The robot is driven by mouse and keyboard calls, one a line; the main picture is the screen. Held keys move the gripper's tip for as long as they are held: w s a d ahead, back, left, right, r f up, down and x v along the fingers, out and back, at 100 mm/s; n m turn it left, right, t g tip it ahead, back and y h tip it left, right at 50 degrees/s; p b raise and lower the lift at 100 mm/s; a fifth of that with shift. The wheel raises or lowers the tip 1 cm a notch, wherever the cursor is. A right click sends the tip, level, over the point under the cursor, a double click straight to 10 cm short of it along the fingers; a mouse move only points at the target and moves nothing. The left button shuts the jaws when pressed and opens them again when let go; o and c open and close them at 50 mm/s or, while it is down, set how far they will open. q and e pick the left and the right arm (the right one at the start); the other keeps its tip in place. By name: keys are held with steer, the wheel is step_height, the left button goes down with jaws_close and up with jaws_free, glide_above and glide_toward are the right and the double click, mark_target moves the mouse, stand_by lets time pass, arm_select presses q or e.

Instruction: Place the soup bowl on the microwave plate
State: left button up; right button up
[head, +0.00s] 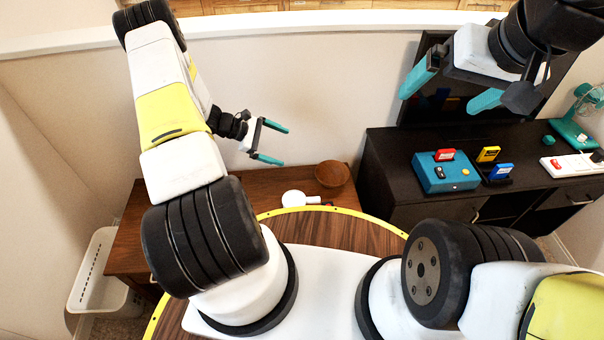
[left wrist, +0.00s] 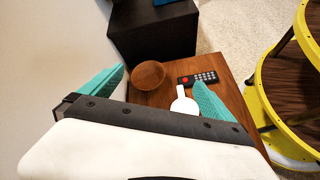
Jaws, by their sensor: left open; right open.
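A round brown wooden bowl (head: 333,174) sits upright on the brown wooden cabinet top (head: 260,190). It also shows in the left wrist view (left wrist: 149,75), between my teal fingers in the picture. My left gripper (head: 285,146) is open and empty, above and to the left of the bowl and apart from it. My right gripper (head: 437,104) is open and empty, high in front of the dark screen at the right. I see no microwave or microwave plate in either view.
A white round object with a handle (left wrist: 184,106) and a dark remote (left wrist: 198,78) lie near the bowl. A black cabinet (head: 390,160) to the right carries a blue box (head: 445,176), small cartridges and a teal fan (head: 585,105). A white basket (head: 98,275) stands at left.

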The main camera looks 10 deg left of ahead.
arm_select(q)
steer(key=s+f+n+t, duration=0.3)
steer(key=f+n, duration=0.2)
steer(key=f, duration=1.1)
steer(key=n+t, duration=0.2)
steer(key=n, duration=0.2)
glide_toward(295, 201)
steer(key=shift+w+d+f, duration=0.9)
steer(key=shift+w+f, duration=0.25)
steer(key=shift+w, duration=0.05)
steer(key=shift+d+f, duration=0.15)
steer(key=shift+f, duration=0.1)
steer(key=x, duration=0.7)
steer(key=shift+w+f, duration=0.2)
steer(key=c, duration=1.7)
steer(key=shift+r, duration=0.1)
steer(key=shift+c, duration=0.2)
